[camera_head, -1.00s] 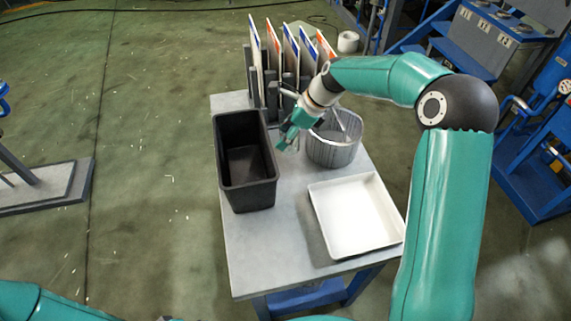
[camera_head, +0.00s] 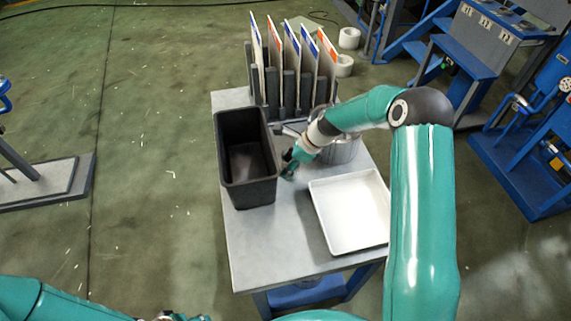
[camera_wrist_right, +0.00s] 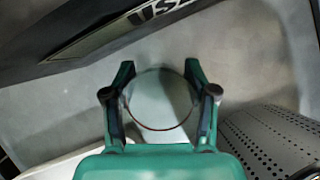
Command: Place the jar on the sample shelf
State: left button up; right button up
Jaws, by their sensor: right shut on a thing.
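My right gripper (camera_head: 291,168) is low over the grey table, between the black bin and the white tray. In the right wrist view my right gripper (camera_wrist_right: 160,92) has its two fingers shut around the sides of a round, clear jar (camera_wrist_right: 160,100) with a thin reddish rim line. The jar is hidden or too small to make out in the head view. I cannot tell whether it touches the tabletop. My left gripper (camera_head: 182,317) just shows at the bottom edge, mostly cut off. No sample shelf can be made out for certain.
The black bin (camera_head: 228,152) is left of the right gripper, and the white tray (camera_head: 350,215) is right of it. A perforated grey basket (camera_head: 345,151) is partly behind my arm. A rack (camera_head: 290,92) of upright boards stands at the back. The table's (camera_head: 262,245) front left is clear.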

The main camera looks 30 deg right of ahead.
jog(key=o, duration=1.3)
